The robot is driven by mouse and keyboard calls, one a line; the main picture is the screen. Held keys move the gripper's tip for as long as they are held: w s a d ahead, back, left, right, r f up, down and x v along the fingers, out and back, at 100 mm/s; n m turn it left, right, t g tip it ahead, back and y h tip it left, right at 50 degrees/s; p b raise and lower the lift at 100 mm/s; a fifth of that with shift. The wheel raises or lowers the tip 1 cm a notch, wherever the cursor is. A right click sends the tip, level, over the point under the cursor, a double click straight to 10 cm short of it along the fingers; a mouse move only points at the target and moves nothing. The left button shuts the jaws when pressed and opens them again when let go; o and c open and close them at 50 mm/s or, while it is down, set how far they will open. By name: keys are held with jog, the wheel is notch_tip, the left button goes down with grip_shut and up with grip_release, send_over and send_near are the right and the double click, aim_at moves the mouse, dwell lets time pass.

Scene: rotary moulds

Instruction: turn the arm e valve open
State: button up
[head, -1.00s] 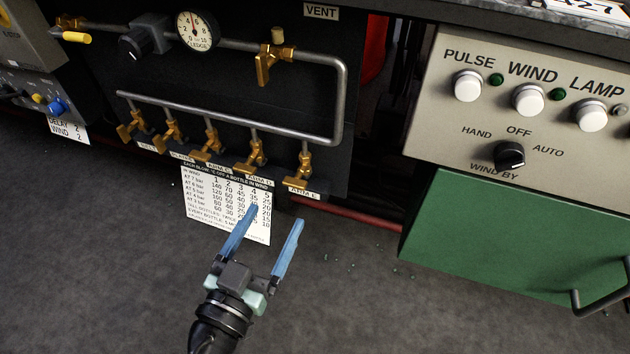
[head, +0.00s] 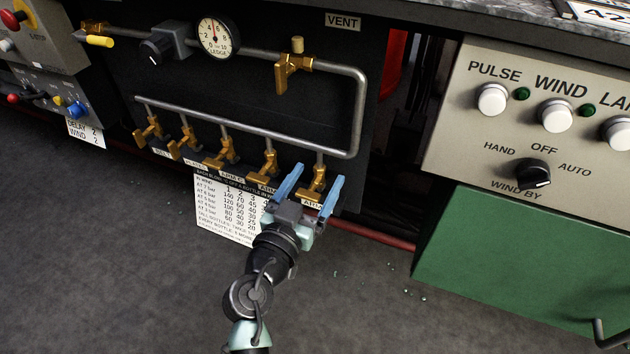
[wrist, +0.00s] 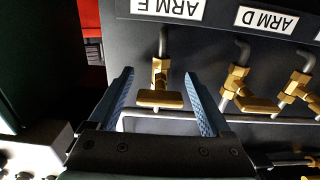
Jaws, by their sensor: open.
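The arm E valve (head: 317,182) is a brass valve with a lever handle, the rightmost of the lower row in the head view. In the wrist view its brass body and broad handle (wrist: 160,98) lie under the upside-down ARM E label (wrist: 167,8). My gripper (head: 313,188) is open, with one blue finger on each side of this valve in the head view. In the wrist view the handle shows between the two fingers, with gaps on both sides. I cannot tell how deep the handle sits between them. The ARM E label is partly hidden in the head view.
The arm D valve (wrist: 240,92) stands beside the arm E valve, close to one finger. A steel pipe (head: 250,125) runs above the row. A red hose (head: 385,237) and a green panel (head: 500,255) lie to the right. A printed card (head: 222,208) hangs below the valves.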

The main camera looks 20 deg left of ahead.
grip_shut()
dwell(0.4)
jog(key=shift+n, duration=0.4)
jog(key=n, duration=0.4)
jog(key=shift+a+f+n+p, duration=0.1)
jog(key=shift+n+p, duration=0.9)
jog(key=shift+n, duration=2.45)
jog(key=shift+a+f+n+p, duration=0.1)
jog(key=shift+n+p, duration=0.9)
jog(key=shift+n, duration=2.45)
